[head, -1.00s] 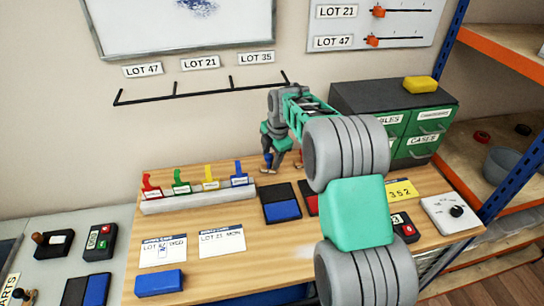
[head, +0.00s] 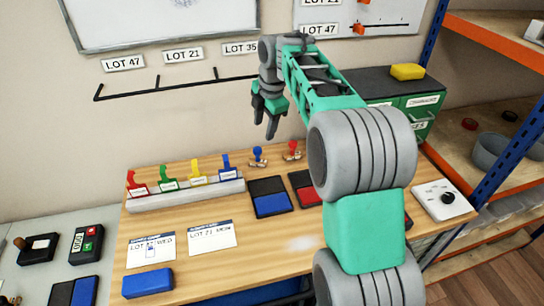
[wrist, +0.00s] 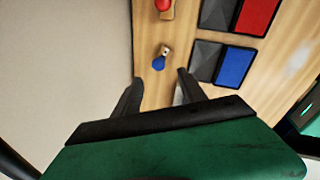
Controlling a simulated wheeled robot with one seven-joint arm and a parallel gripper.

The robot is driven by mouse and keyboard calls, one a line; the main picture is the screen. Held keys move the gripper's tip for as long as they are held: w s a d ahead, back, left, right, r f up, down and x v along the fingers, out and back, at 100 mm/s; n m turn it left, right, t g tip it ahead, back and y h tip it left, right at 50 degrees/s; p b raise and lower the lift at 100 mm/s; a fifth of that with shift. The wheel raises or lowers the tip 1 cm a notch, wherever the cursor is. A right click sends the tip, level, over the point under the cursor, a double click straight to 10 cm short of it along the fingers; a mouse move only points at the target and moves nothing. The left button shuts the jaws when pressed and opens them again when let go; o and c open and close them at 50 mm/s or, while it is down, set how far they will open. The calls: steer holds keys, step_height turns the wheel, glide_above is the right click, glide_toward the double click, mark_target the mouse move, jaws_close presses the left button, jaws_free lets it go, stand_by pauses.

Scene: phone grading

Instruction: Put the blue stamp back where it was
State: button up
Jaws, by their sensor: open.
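The blue stamp (head: 258,155) stands on the wooden table behind the blue ink pad (head: 270,203), to the left of the red stamp (head: 292,149). My gripper (head: 264,130) is open and empty, raised above and apart from the blue stamp. In the wrist view the blue stamp (wrist: 159,62) shows beyond the gap between my two fingers (wrist: 157,82), with nothing between them. The blue ink pad (wrist: 234,66) lies beside it there.
A rack (head: 187,195) with several coloured labelled clips stands at left. Two paper cards (head: 212,237) and a blue block (head: 147,283) lie in front. A red ink pad (head: 305,189) is partly behind my arm. Green drawers (head: 424,110) stand at right.

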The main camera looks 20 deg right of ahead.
steer(key=s+a+r+m, duration=0.2)
steer(key=s+m, duration=0.8)
steer(key=s, duration=0.3)
steer(key=s+f+m, duration=0.3)
steer(key=s+m, duration=0.2)
steer(key=s, duration=0.2)
steer(key=s+d+f+m+t+h, duration=0.1)
steer(key=s+f+m, duration=0.3)
steer(key=s+m, duration=0.2)
steer(key=shift+s, duration=1)
steer(key=shift+c, duration=0.4)
